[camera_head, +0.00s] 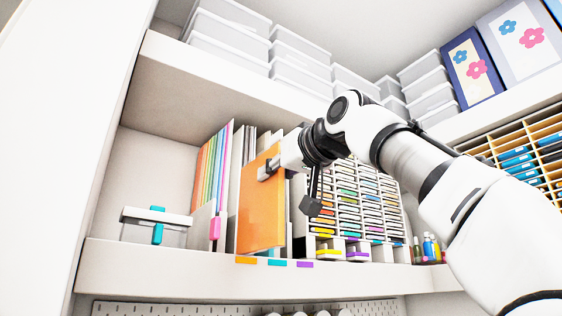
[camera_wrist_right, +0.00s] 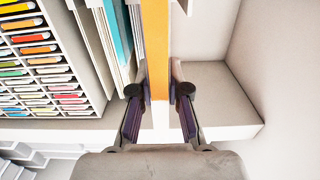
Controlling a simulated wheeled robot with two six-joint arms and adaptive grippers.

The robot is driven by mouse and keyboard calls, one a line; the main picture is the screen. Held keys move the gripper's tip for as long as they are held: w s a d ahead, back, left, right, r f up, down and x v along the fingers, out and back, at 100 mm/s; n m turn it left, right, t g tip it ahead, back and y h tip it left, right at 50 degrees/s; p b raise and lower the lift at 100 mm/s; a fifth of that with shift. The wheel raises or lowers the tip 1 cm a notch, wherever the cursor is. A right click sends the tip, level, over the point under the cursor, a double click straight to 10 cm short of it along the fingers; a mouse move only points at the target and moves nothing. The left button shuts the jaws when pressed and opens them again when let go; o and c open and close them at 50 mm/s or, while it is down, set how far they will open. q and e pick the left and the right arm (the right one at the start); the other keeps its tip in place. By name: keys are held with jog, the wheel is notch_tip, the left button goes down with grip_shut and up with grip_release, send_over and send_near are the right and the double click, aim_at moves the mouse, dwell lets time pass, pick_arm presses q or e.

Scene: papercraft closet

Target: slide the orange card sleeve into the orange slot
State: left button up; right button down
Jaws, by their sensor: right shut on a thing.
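The orange card sleeve (camera_head: 262,212) stands upright at the front of the middle shelf, in front of a row of filed sleeves. My right gripper (camera_head: 267,172) is shut on its upper near edge. In the right wrist view the sleeve (camera_wrist_right: 156,50) shows edge-on between the two fingers of the right gripper (camera_wrist_right: 160,97). An orange label (camera_head: 246,260) marks the shelf edge just below the sleeve's lower end. The orange slot's opening is hidden behind the sleeve, so I cannot tell whether the sleeve is partly inside it. My left gripper is not in view.
Teal (camera_head: 277,262) and purple (camera_head: 305,264) labels follow on the shelf edge. Multicoloured sleeves (camera_head: 211,165) stand left of the orange one, beside a lidded box (camera_head: 155,228). A drawer unit (camera_wrist_right: 35,60) stands close by. Shelf at right in the wrist view is bare.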

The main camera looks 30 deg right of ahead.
jog(key=shift+w+a, duration=0.2)
jog(key=shift+w, duration=0.75)
jog(key=shift+r+p, duration=0.1)
jog(key=shift+p, duration=0.5)
dwell(0.7)
